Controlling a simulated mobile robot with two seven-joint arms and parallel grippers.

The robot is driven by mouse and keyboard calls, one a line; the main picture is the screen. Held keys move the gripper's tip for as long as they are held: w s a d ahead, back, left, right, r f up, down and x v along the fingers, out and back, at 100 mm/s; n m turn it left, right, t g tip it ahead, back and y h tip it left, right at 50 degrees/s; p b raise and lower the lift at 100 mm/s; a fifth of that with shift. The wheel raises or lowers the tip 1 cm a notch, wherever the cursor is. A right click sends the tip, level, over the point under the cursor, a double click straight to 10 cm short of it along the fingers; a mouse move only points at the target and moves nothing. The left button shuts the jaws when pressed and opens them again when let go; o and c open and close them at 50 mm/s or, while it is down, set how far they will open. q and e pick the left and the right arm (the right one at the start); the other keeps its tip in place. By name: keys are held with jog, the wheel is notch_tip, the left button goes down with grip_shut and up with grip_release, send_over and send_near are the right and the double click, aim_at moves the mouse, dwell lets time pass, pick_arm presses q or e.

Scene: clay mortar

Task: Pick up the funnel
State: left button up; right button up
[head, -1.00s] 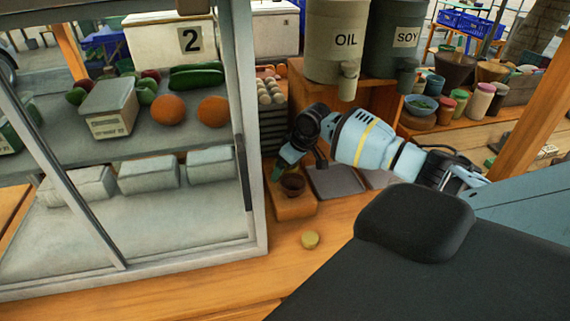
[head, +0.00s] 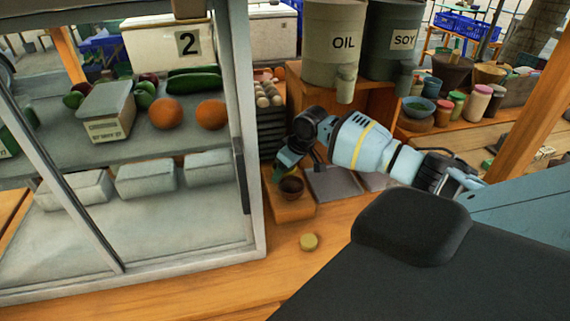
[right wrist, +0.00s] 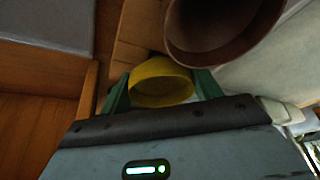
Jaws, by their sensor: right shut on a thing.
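A yellow round, open-rimmed piece, which looks like the funnel (right wrist: 160,88), sits between the two green fingers of my right gripper (right wrist: 162,82) in the right wrist view. The gripper is shut on it. In the head view my right gripper (head: 281,172) is above the wooden stand, close behind a brown bowl (head: 291,187); the funnel cannot be made out there. The bowl (right wrist: 215,28) shows just beyond the funnel in the right wrist view. My left gripper is not in view.
A glass-fronted cabinet (head: 258,200) stands left of the gripper. Oil (head: 333,45) and soy (head: 393,42) containers stand above and behind it. Grey trays (head: 333,184) lie to its right. A small yellowish round thing (head: 309,241) lies on the otherwise clear front counter.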

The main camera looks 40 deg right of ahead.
notch_tip(320, 180, up, 10)
jog(key=shift+f, duration=0.15)
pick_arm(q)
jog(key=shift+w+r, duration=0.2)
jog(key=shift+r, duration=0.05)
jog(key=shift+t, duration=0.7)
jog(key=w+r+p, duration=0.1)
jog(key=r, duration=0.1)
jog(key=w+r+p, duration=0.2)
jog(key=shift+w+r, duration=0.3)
pick_arm(e)
notch_tip(320, 180, up, 5)
